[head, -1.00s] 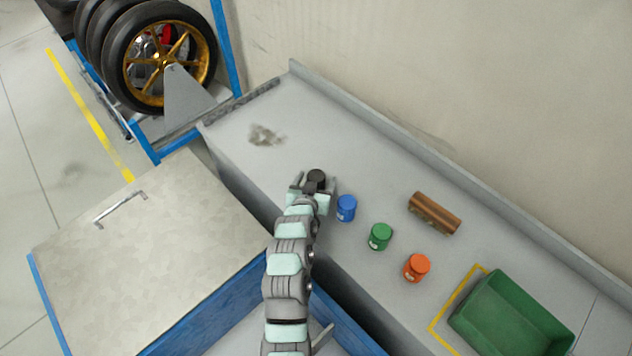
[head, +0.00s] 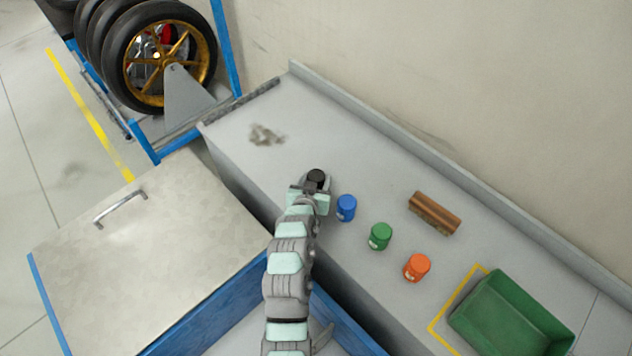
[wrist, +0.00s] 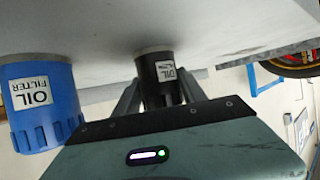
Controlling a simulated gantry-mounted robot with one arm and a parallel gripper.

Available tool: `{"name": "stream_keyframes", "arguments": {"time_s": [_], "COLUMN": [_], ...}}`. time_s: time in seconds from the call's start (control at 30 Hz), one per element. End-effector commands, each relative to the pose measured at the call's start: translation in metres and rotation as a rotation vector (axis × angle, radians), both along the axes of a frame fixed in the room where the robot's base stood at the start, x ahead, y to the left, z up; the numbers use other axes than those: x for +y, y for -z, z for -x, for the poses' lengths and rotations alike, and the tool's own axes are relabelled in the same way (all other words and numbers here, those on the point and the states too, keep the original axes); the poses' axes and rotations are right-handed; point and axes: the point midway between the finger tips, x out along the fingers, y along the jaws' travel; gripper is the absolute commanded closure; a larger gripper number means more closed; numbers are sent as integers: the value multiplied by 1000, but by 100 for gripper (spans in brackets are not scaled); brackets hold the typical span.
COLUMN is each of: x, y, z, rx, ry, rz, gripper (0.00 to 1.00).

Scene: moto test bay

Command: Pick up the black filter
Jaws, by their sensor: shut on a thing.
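The black filter (head: 316,177) stands on the grey bench near its front edge, at the left end of a row of filters. My gripper (head: 315,184) is shut on it, with a finger on each side. In the wrist view the black filter (wrist: 160,80) shows upside down between the fingers, with a white label, its base at the bench surface. The blue filter (head: 346,208) stands just to its right in the head view. It is large at the left of the wrist view (wrist: 40,105), labelled "OIL FILTER".
A green filter (head: 380,237) and an orange filter (head: 417,267) continue the row. A brown block (head: 435,213) lies behind them. A green bin (head: 497,337) stands by yellow tape at the right. The bench (head: 300,110) is clear to the back left.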

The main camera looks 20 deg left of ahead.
Motion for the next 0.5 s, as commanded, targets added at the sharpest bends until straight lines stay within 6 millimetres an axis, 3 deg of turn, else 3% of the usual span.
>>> {"name": "stream_keyframes", "arguments": {"time_s": [0.17, 0.5], "x": [0, 0], "y": [0, -2], "z": [0, 0], "rx": [0, -1], "ry": [0, 0], "rz": [0, 0], "gripper": [100, 100]}}
